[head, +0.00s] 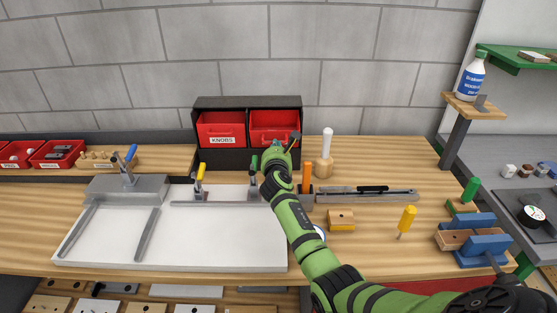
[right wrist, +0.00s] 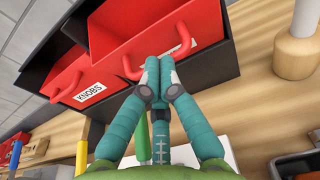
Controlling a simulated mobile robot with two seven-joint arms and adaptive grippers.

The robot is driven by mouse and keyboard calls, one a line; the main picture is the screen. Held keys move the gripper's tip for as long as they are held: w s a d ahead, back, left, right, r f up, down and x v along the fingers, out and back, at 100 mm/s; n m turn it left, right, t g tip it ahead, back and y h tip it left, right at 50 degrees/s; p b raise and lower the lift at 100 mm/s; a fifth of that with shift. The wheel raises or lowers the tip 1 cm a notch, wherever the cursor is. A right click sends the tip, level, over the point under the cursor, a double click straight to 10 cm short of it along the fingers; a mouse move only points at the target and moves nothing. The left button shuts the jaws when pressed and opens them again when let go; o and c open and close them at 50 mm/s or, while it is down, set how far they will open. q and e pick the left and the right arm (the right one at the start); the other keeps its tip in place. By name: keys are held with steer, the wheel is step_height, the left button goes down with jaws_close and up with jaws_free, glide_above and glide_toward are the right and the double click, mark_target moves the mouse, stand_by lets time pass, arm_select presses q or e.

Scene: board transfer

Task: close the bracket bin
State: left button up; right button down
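Two red bins sit side by side in a black cabinet at the back of the bench. The right bin (head: 268,122) is pulled out, and its open top and inside show in the right wrist view (right wrist: 121,22). Its label is mostly covered by my fingers and cannot be read. My right gripper (head: 279,147) is at the front of this bin. In the right wrist view its teal fingertips (right wrist: 158,65) are together in front of the red handle (right wrist: 127,66); I see no clear grasp. My left gripper is out of view.
The left bin (head: 221,129), labelled KNOBS, is beside it. A white tray (head: 190,240) with clamps lies in front. A wooden-based white post (head: 326,150) and an orange-handled tool (head: 307,174) stand right of the cabinet.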

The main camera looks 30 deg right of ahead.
steer(key=shift+w+d+r+p, duration=0.4)
steer(key=shift+w+r+p, duration=0.25)
steer(key=shift+w+r, duration=0.1)
steer(key=shift+w, duration=0.1)
stand_by(0.5)
steer(key=shift+f, duration=0.1)
